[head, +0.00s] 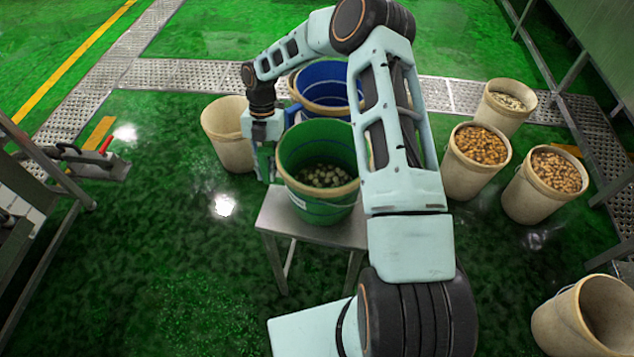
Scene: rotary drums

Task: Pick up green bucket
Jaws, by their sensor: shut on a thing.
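The green bucket (322,205) has a tan rim and holds pale lumpy pieces at its bottom. It stands upright at a small metal stool (282,222), seemingly on its top. My gripper (265,165) points down at the bucket's left side, close to its rim. It is shut on the bucket, though the fingertips are small and partly hidden, so the exact grip point is unclear. My arm covers part of the bucket's right side.
A blue bucket (325,85) stands just behind the green one, and an empty beige bucket (228,140) behind left. Beige buckets with contents (478,160) stand at right. Another beige bucket (585,320) is at lower right. A metal frame (40,190) is at left. Green floor lies open at front left.

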